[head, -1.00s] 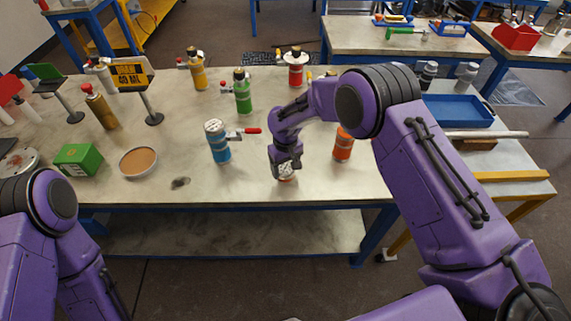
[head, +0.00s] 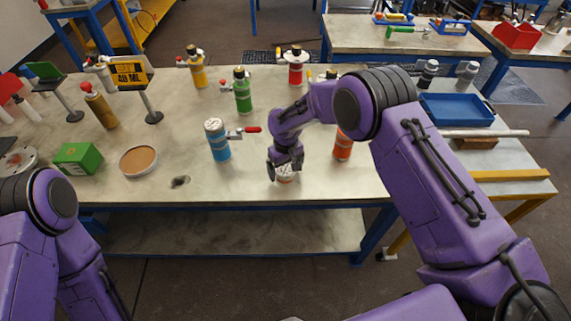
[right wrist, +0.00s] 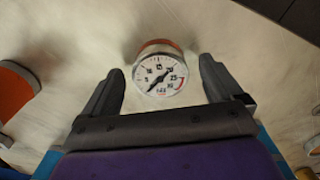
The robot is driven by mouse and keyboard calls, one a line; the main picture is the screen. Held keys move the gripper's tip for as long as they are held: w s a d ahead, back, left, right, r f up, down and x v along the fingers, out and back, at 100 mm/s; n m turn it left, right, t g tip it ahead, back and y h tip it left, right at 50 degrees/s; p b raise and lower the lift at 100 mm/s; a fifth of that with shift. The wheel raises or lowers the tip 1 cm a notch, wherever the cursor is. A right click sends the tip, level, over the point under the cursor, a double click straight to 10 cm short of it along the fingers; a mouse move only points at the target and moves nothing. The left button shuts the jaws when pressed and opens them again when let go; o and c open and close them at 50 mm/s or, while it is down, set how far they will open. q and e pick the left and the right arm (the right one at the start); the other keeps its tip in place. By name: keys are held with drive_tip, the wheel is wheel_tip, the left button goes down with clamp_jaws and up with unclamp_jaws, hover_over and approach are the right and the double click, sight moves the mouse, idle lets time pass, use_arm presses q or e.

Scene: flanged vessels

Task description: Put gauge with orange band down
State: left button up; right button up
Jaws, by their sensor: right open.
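The gauge with orange band (head: 286,177) rests on the near part of the table, partly hidden by my right gripper in the head view. In the right wrist view the gauge (right wrist: 160,78) shows its white dial, with the orange band behind it. My right gripper (right wrist: 161,72) is open, with one finger on each side of the gauge and a visible gap to each. In the head view my right gripper (head: 284,167) is low over the table at the gauge. My left gripper is out of view; only part of that arm shows.
A blue vessel (head: 218,145) with a red-handled valve stands left of the gauge, and an orange vessel (head: 343,147) stands to its right. A green vessel (head: 242,95) is farther back. A round tan-topped dish (head: 139,161) and a green box (head: 78,158) lie at left.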

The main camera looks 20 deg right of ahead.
sight(286, 170)
wheel_tip(286, 170, up, 13)
drive_tip(key=b, duration=0.2)
drive_tip(key=shift+b, duration=0.35)
drive_tip(key=shift+f, duration=0.15)
idle(1.1)
